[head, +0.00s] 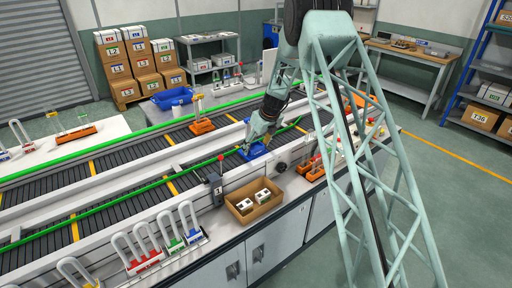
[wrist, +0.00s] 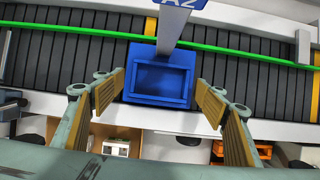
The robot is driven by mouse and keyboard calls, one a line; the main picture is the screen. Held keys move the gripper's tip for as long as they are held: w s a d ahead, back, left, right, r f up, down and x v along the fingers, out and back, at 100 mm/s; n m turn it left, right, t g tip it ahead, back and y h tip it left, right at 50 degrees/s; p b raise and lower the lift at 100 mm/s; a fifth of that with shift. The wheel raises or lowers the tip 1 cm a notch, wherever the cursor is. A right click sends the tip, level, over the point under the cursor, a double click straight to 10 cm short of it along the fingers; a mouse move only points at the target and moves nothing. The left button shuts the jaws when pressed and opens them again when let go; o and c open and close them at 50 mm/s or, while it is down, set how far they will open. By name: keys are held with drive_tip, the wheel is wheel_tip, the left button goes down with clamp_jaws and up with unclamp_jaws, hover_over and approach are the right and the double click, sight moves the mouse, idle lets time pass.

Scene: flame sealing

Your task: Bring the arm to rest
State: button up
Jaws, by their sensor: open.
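My gripper (head: 247,149) hangs over the near conveyor lane, pointing down. In the wrist view my gripper (wrist: 159,97) has its two tan-padded fingers spread wide, with nothing held between them. A blue open-topped holder (wrist: 160,82) lies just beyond and between the fingertips, apart from both pads. A grey post with a blue label reading A2 (wrist: 180,4) rises at it. In the head view the blue holder (head: 257,151) sits on the lane, partly hidden by my gripper.
Green rails (head: 105,216) run along the conveyor. An orange holder (head: 202,126) stands on the far lane. An open cardboard box (head: 243,213) with white items and a rack of coloured-base loops (head: 143,262) stand on the near ledge.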

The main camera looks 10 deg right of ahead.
drive_tip(key=shift+r, duration=0.1)
idle(0.5)
wheel_tip(320, 180, up, 10)
drive_tip(key=p, duration=0.9)
idle(0.8)
idle(0.4)
